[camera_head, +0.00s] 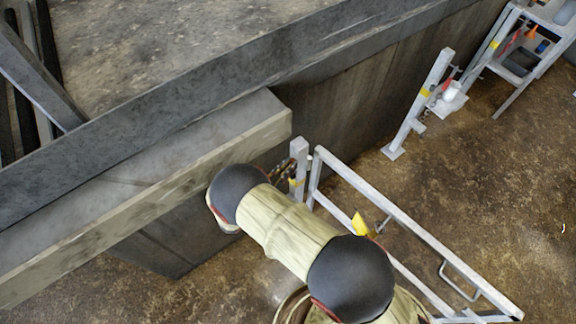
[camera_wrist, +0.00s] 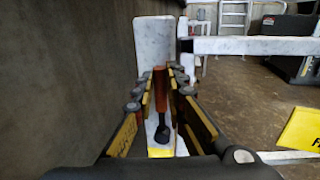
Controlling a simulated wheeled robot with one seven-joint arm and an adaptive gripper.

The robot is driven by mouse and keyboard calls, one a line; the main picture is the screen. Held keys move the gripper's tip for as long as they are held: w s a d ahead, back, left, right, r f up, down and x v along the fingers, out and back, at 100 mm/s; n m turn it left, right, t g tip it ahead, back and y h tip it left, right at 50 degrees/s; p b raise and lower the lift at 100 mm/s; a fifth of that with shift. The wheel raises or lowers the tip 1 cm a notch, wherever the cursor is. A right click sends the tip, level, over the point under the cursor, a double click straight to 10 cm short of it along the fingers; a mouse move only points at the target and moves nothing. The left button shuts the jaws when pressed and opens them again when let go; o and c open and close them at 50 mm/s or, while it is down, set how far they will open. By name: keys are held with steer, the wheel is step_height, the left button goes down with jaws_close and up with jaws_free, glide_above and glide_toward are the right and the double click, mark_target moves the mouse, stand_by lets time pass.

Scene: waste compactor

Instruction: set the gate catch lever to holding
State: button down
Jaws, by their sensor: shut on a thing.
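In the wrist view, my gripper (camera_wrist: 163,76) has its fingers on either side of an orange-red lever (camera_wrist: 160,92) and is shut on it. The lever runs upright in the picture, with a dark rounded end (camera_wrist: 162,134) at its lower part. Behind it is a pale metal post (camera_wrist: 153,40) with a yellow band (camera_wrist: 160,153) low in the picture. In the head view, the top of the grey gate post (camera_head: 299,150) shows beside my arm. My arm hides the gripper and the lever there.
The grey gate frame (camera_head: 400,225) stretches to the lower right, with a yellow sign (camera_head: 360,225). A dark compactor wall (camera_head: 370,95) stands close on the left. A second post (camera_head: 420,105) and a metal stand (camera_head: 530,50) are farther off. Brown floor lies open at right.

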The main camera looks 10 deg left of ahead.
steer(key=shift+s, duration=0.1)
stand_by(0.3)
steer(key=s+d+f+m+h+b, duration=0.2)
steer(key=s+d+f+m+b, duration=0.3)
steer(key=m, duration=0.7)
steer(key=shift+s+d+f+t+b, duration=0.15)
steer(key=shift+s+d+t+b, duration=0.15)
steer(key=shift+d+b, duration=0.65)
steer(key=shift+a+m, duration=0.15)
steer(key=shift+m, duration=0.15)
steer(key=c, duration=1.9)
jaws_free()
steer(key=shift+o, duration=0.5)
